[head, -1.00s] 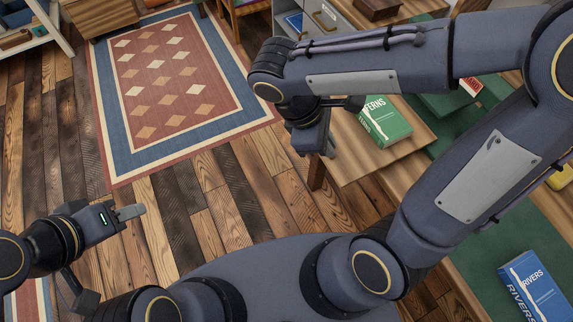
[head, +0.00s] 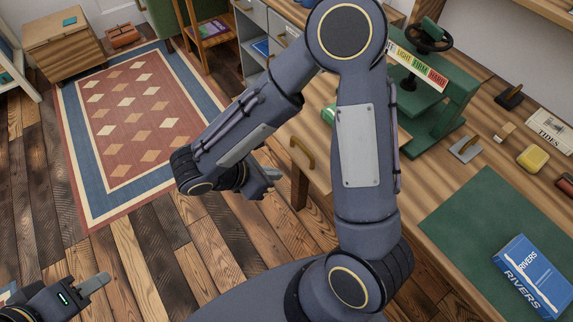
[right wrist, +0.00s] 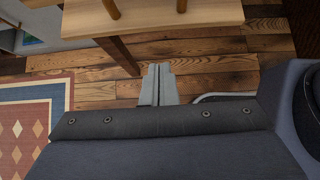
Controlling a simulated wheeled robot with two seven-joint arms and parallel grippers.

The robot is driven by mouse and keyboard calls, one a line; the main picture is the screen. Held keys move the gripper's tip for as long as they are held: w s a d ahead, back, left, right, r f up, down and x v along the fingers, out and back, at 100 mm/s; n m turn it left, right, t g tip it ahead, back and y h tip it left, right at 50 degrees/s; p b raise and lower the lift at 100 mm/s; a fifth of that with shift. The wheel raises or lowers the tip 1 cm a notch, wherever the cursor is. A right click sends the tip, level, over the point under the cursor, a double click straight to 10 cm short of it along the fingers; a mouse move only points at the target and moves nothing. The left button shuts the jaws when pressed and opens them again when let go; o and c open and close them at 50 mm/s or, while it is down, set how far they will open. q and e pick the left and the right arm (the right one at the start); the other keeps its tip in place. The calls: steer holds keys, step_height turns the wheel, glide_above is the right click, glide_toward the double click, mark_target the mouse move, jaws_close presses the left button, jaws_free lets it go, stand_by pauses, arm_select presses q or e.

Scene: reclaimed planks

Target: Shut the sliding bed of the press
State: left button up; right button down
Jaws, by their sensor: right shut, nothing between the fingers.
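The green press (head: 440,105) with a black handwheel stands on the wooden bench. Its wooden sliding bed (head: 315,172) sticks out toward the front left, with a brass handle (head: 303,153) at its near end. My right arm hides much of the bed. A small part of a green book (head: 328,114) shows on it. My right gripper (head: 270,174) is shut and empty, apart from the handle, to its left and lower. In the right wrist view its fingers (right wrist: 158,84) are together below the bed's edge (right wrist: 60,48). My left gripper (head: 97,284) is at lower left over the floor; its opening is unclear.
A blue book (head: 535,278) lies on a green mat (head: 470,225) at the bench's right. A yellow block (head: 531,158) and small tools lie behind. A bench leg (head: 299,186) stands below the bed. Floor and patterned rug (head: 125,120) are clear at left.

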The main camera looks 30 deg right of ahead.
mark_target(297, 164)
steer(key=shift+w+d+p, duration=0.2)
steer(key=shift+d+p, duration=0.1)
steer(key=shift+d, duration=1.8)
steer(key=shift+d, duration=0.5)
steer(key=d, duration=0.6)
steer(key=w+d, duration=0.1)
steer(key=d, duration=1.1)
steer(key=shift+w+d+p, duration=0.2)
steer(key=shift+w+p, duration=0.05)
steer(key=shift+p, duration=0.05)
steer(key=shift+d, duration=0.3)
